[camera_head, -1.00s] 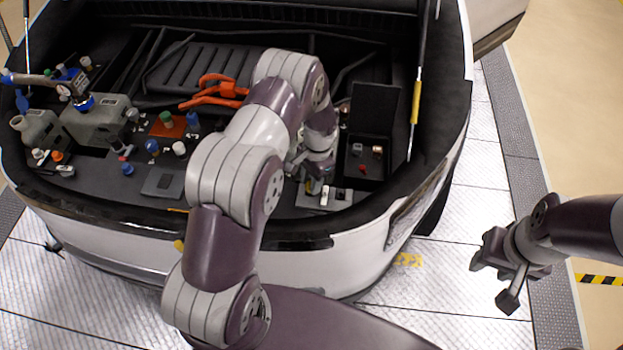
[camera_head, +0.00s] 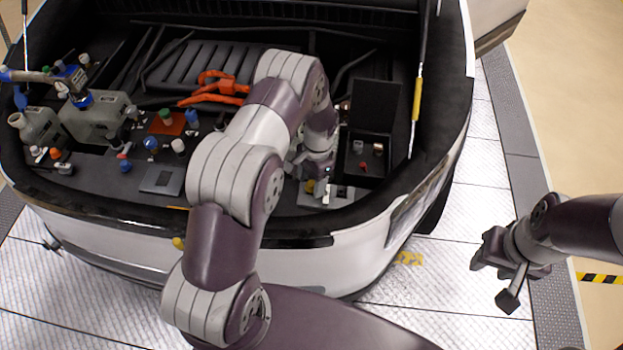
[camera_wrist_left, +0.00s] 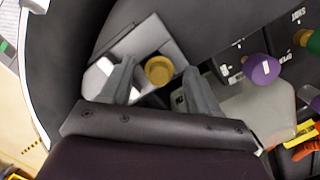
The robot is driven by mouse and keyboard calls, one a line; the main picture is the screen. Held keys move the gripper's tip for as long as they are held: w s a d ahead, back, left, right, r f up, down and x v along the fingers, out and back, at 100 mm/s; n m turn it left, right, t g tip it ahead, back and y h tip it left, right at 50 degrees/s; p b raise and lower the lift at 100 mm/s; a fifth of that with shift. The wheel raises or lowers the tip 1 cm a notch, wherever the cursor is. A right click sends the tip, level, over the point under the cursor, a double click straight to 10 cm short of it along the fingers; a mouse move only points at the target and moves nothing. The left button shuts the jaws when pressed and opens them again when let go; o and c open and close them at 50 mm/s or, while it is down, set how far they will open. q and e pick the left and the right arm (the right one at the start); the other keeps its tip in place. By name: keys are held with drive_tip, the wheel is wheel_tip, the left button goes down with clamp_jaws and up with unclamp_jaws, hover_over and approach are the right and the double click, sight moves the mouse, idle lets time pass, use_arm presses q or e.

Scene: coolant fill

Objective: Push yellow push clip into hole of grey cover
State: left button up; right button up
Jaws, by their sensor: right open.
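The yellow push clip (camera_head: 310,187) is small and partly hidden by my left gripper in the head view. In the left wrist view the yellow clip (camera_wrist_left: 159,70) is round-topped and lies between the two fingers, with a narrow gap visible on each side. My left gripper (camera_wrist_left: 157,82) is open around it, and also shows in the head view (camera_head: 317,190). A light grey plate, which looks like the grey cover (camera_wrist_left: 133,43), lies under and beside the clip. I cannot tell how deep the clip sits in any hole. My right gripper (camera_head: 493,279) is open and empty, outside the car.
A black open box (camera_head: 372,180) with small parts stands right of my left gripper. A flat grey panel (camera_head: 161,180), several coloured caps and a whitish reservoir (camera_head: 97,118) lie to the left. Orange cables (camera_head: 215,90) run behind. The car's front rim (camera_head: 290,241) is close.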

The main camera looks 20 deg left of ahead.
use_arm(q)
drive_tip(key=shift+r, duration=0.1)
wheel_tip(320, 180, up, 12)
drive_tip(key=w+b, duration=0.2)
drive_tip(key=b, duration=0.1)
drive_tip(key=shift+d+r, duration=0.2)
drive_tip(key=shift+d, duration=0.1)
drive_tip(key=shift+s, duration=0.1)
